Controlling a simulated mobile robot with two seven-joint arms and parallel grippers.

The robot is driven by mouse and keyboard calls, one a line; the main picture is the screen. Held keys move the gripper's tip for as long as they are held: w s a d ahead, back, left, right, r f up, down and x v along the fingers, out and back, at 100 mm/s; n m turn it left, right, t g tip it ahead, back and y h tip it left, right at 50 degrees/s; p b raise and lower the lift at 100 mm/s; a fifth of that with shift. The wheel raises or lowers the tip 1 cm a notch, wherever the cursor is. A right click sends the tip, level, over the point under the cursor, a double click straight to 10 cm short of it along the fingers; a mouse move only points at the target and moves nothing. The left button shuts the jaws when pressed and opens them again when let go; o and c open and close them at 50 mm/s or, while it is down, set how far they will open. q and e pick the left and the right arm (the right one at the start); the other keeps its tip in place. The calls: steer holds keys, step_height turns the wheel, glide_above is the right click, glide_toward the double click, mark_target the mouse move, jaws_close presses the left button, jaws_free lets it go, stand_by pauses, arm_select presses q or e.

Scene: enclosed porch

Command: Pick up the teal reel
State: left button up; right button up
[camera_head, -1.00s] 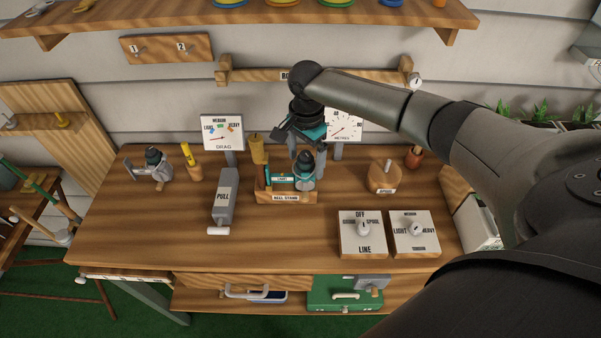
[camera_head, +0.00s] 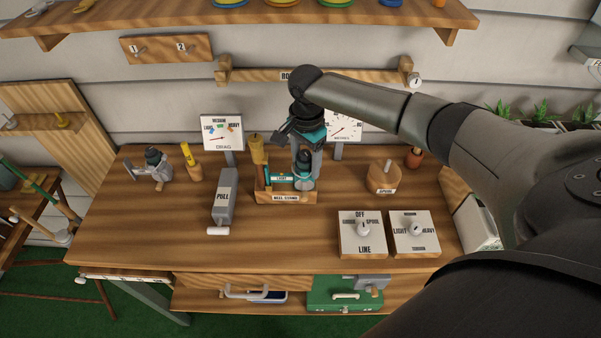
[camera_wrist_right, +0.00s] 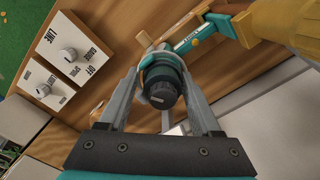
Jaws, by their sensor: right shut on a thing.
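The teal reel (camera_head: 304,170) sits at the reel stand (camera_head: 285,198), a wooden holder with a label on its front, in the head view. My right gripper (camera_head: 306,165) reaches down from above and is shut on the reel, one finger on each side. In the right wrist view the reel (camera_wrist_right: 163,90), with its dark round knob, is between the two grey fingers of my right gripper (camera_wrist_right: 162,100). Whether the reel's underside still touches the stand is hidden. My left gripper is not in view.
A grey PULL block (camera_head: 224,195) stands left of the stand. A wooden spool holder (camera_head: 384,178) and two white dial boxes, LINE (camera_head: 363,235) and another (camera_head: 415,235), are to the right. Another reel (camera_head: 153,167) stands at the far left. The bench front is clear.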

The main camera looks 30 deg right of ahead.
jaws_close()
steer(key=shift+w+r, duration=0.1)
steer(key=shift+r, duration=0.1)
